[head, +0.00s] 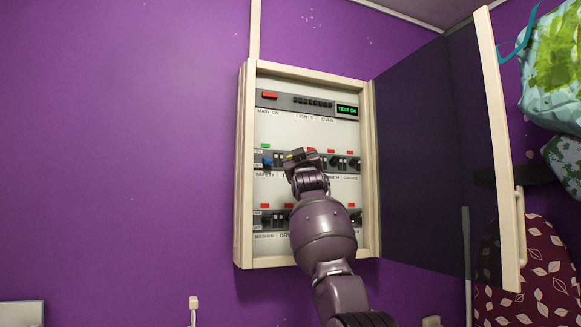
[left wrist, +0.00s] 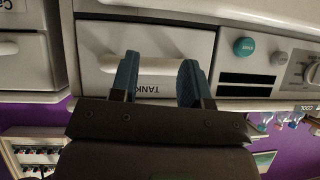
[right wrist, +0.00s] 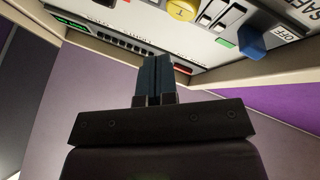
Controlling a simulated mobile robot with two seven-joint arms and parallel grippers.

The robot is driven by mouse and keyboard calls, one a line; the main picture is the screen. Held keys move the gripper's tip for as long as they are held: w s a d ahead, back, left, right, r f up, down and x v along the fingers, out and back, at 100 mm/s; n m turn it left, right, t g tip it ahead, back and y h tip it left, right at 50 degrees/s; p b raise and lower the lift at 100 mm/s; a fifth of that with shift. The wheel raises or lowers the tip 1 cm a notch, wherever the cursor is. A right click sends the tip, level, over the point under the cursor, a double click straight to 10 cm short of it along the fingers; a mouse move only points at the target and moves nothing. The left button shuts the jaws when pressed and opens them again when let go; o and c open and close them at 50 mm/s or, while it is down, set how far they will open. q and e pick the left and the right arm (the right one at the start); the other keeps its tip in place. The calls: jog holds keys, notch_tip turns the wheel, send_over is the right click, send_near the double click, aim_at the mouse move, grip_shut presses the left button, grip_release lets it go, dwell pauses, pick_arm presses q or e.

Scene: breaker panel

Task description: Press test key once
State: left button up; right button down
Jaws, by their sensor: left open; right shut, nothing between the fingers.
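The breaker panel (head: 245,165) is on the purple wall with its door swung open to the right. Its top strip has a green-lit display (head: 346,110) reading "TEST ON". A yellow round key (right wrist: 183,8) shows at the top of the right wrist view; its label is not visible. A blue switch (right wrist: 250,42) stands beside it, near the words SAFETY and OFF. My right gripper (head: 301,156) is shut and empty in front of the panel's middle row, hiding part of it. In the right wrist view its fingertips (right wrist: 155,62) appear below the yellow key; contact cannot be told. My left gripper (left wrist: 159,65) is open and empty.
The dark door (head: 430,150) with a cream edge stands open right of the panel. Several breaker switches with red lamps surround my right gripper. My left gripper is before a white drawer (left wrist: 95,45) labelled TANK. Bags and leaf-patterned fabric (head: 545,270) are at far right.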

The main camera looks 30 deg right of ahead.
jog(key=shift+s+a+r, duration=0.1)
jog(key=shift+s+r, duration=0.1)
jog(key=shift+s, duration=0.85)
jog(key=shift+f, duration=0.1)
